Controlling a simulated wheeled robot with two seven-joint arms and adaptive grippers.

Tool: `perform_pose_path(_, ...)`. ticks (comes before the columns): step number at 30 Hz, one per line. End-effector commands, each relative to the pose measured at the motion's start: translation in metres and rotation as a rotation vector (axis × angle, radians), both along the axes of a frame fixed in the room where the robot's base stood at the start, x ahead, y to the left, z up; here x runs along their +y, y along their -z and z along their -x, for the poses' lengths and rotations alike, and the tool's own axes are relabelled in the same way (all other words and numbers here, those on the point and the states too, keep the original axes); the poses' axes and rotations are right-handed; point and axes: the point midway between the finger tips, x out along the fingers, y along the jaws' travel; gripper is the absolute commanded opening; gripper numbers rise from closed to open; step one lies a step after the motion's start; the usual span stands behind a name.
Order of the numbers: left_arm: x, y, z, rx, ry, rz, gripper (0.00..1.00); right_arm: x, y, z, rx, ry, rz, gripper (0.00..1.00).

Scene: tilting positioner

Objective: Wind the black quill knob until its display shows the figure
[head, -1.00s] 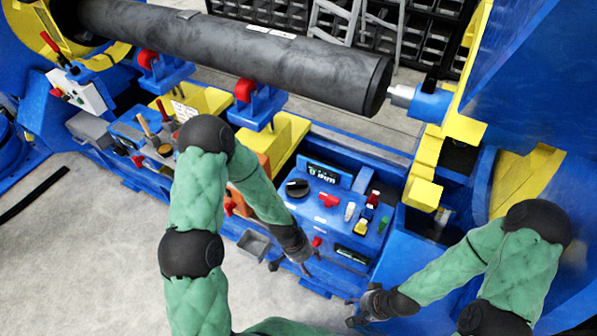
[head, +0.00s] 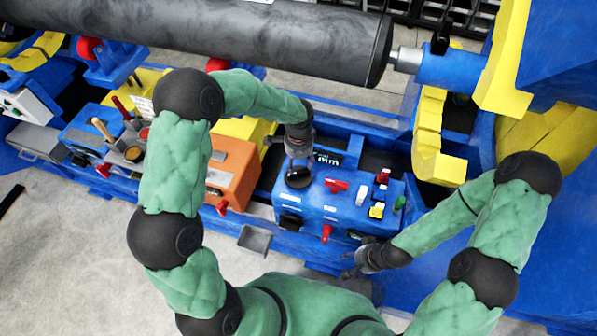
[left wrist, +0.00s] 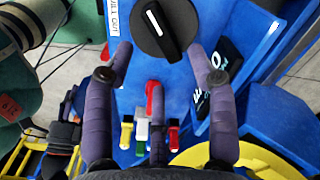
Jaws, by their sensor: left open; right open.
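The black quill knob (head: 298,178), round with a raised grip bar and white pointer line, sits on the blue console's top. It also shows in the left wrist view (left wrist: 174,32). My left gripper (head: 297,157) is open just over the knob; in the left wrist view its purple-grey fingers (left wrist: 160,52) spread to either side of it, not visibly closed on it. The small dark display (head: 328,157) stands behind the knob. Its lit figures are too small to read, and a finger partly hides it in the left wrist view (left wrist: 228,62). My right gripper (head: 358,262) is open and empty by the console's front right.
A red handle (head: 335,185) sits right of the knob, with white, red, yellow and green controls (head: 377,210) beyond it. An orange box (head: 232,172) stands left of the console. A grey bin (head: 255,240) hangs in front. A large dark cylinder (head: 330,40) lies behind.

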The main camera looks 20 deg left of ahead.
Motion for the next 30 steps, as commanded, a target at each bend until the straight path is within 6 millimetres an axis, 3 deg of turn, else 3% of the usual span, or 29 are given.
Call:
perform_pose_path(3, 0.0, 0.025, 0.001, 0.003, 0.0, -0.001, 0.57, 0.0, 0.009, 0.0, 0.0, 0.0, 0.0, 0.57)
perform_pose_path(9, 0.0, 0.05, 0.0, 0.001, -0.002, 0.001, 0.57, 0.0, 0.017, 0.0, 0.0, 0.0, 0.0, 0.57)
perform_pose_path(23, 0.0, 0.06, 0.0, -0.001, -0.002, 0.001, 0.57, 0.0, 0.019, 0.0, 0.0, -0.001, 0.0, 0.57)
perform_pose_path(29, 0.0, 0.06, 0.0, -0.001, -0.002, 0.001, 0.03, 0.0, 0.019, 0.0, 0.0, 0.0, 0.0, 0.57)
perform_pose_path(30, 0.0, 0.06, 0.0, -0.001, -0.002, 0.001, 0.0, 0.0, 0.019, 0.0, 0.0, 0.0, 0.0, 0.57)
